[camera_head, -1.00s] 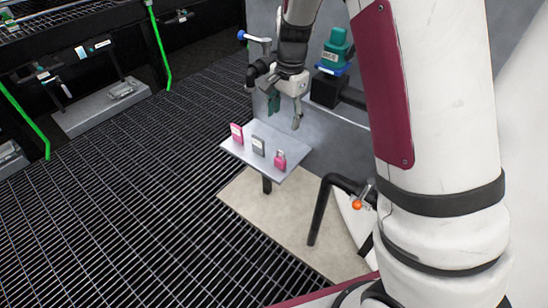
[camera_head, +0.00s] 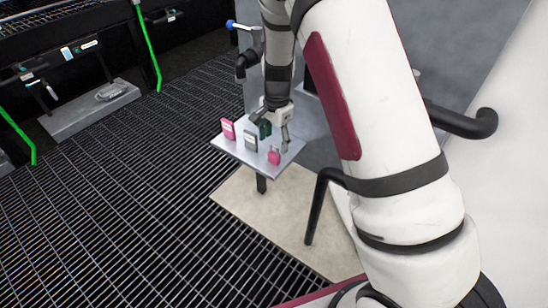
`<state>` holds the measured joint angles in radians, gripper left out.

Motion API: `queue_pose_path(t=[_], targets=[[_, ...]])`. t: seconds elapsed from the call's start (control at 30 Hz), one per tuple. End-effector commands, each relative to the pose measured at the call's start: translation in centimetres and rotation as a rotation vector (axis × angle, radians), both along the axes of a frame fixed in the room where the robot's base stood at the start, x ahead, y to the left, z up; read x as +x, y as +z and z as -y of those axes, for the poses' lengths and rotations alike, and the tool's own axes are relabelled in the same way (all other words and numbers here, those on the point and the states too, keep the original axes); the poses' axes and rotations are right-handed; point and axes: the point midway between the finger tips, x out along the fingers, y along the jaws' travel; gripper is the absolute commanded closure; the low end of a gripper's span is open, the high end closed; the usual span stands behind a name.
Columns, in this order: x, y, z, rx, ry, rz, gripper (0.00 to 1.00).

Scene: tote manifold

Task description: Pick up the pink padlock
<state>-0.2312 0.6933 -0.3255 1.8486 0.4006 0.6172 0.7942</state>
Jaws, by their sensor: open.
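The pink padlock (camera_head: 274,157) stands at the right front end of a small grey plate (camera_head: 243,155) on a post. It is small, and its top is close to my gripper in the picture. My gripper (camera_head: 275,142) points down over the right part of the plate. Its fingers are apart, one dark green and one grey, with nothing seen between them. The fingers appear just above and behind the padlock; I cannot tell the exact gap.
A grey block (camera_head: 251,141) and a taller pink block (camera_head: 228,129) stand left of the padlock on the plate. A black bent pipe (camera_head: 318,200) rises at the right. A grey wall stands behind. Open grating (camera_head: 120,210) lies at the left.

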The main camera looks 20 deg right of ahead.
Motion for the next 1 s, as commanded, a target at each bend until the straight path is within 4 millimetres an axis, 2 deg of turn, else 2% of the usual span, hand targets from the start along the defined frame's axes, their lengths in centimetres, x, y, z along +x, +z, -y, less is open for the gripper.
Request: queue_pose_path(t=[0.3,0.57,0.6,0.8,0.83,1.0], targets=[[0.1,-4.4,-0.2,0.000,-0.001,-0.002,0.41],[0.2,-4.8,-0.2,0.000,0.000,0.000,0.41],[0.2,-4.8,-0.2,0.000,0.000,0.000,0.43],[0.1,-4.8,-0.2,0.000,0.000,-0.001,0.88],[0.1,-4.8,-0.2,0.000,0.000,-0.001,0.93],[0.2,-4.8,-0.2,0.000,0.000,0.000,0.93]])
